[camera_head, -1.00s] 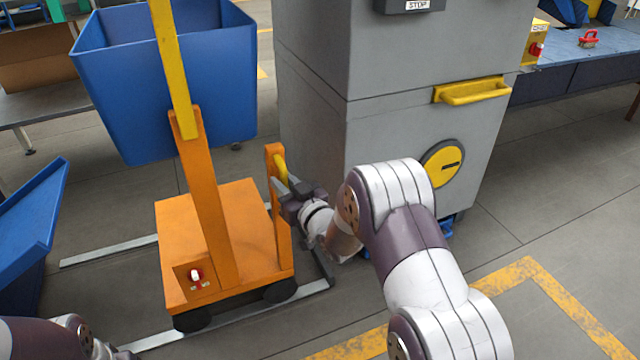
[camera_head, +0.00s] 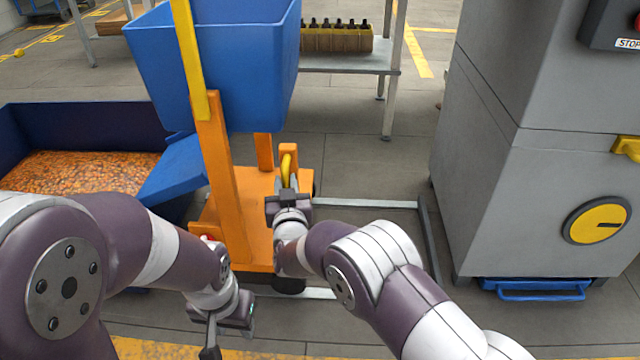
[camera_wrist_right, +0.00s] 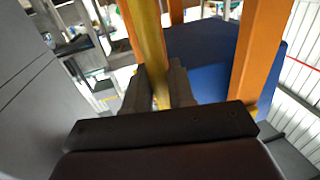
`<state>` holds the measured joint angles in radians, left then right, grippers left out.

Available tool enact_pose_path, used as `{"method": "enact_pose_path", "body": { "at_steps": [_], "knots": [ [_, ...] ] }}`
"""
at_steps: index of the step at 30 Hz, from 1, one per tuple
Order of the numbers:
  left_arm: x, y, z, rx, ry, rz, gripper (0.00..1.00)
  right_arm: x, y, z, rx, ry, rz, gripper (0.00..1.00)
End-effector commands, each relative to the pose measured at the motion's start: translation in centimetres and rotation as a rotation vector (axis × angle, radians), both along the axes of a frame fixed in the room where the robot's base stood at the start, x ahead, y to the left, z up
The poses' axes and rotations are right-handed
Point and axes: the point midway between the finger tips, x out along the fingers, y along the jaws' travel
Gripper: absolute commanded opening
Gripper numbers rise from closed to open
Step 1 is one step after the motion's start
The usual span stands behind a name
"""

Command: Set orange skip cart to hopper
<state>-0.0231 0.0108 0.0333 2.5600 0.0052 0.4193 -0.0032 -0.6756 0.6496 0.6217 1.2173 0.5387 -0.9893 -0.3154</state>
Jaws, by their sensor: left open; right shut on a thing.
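The orange skip cart (camera_head: 262,215) carries a blue skip (camera_head: 215,80) on orange posts, with a yellow bar up its near side. My right gripper (camera_head: 287,192) is shut on the yellow handle (camera_head: 286,165) at the cart's right side; the wrist view shows the yellow handle (camera_wrist_right: 149,50) between the fingers. The hopper appears to be the dark blue bin (camera_head: 90,118) holding orange bits at the left; its blue chute (camera_head: 175,172) reaches to the cart's left side, and I cannot tell whether they touch. My left gripper (camera_head: 215,335) is open and empty, low in front of the cart.
A grey machine (camera_head: 530,150) with a yellow round dial (camera_head: 597,220) stands to the right. A metal floor frame (camera_head: 365,203) lies between it and the cart. Behind, a table (camera_head: 345,65) holds a crate of dark bottles (camera_head: 335,40).

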Motion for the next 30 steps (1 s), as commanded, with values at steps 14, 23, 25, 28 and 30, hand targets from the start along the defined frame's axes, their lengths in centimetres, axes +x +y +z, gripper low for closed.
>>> {"method": "enact_pose_path", "body": {
  "at_steps": [14,23,25,28,30],
  "knots": [
    [0.0,0.0,0.3,0.0,0.0,0.0,0.43,-0.1,3.4,-0.1,-0.001,0.002,0.001,0.0],
    [0.0,0.0,0.3,0.0,0.0,0.0,0.43,-0.2,3.6,0.0,-0.001,0.0,0.004,0.4],
    [0.0,0.0,0.3,0.0,0.0,0.0,0.43,-0.1,3.5,0.0,0.0,0.0,0.003,0.41],
    [0.0,0.0,0.3,0.0,0.0,0.0,0.43,-0.1,3.4,0.0,0.0,0.0,0.001,0.41],
    [0.0,0.0,0.3,0.0,0.0,0.0,0.43,-0.1,3.4,0.0,0.0,0.0,0.001,0.41]
  ]
}}
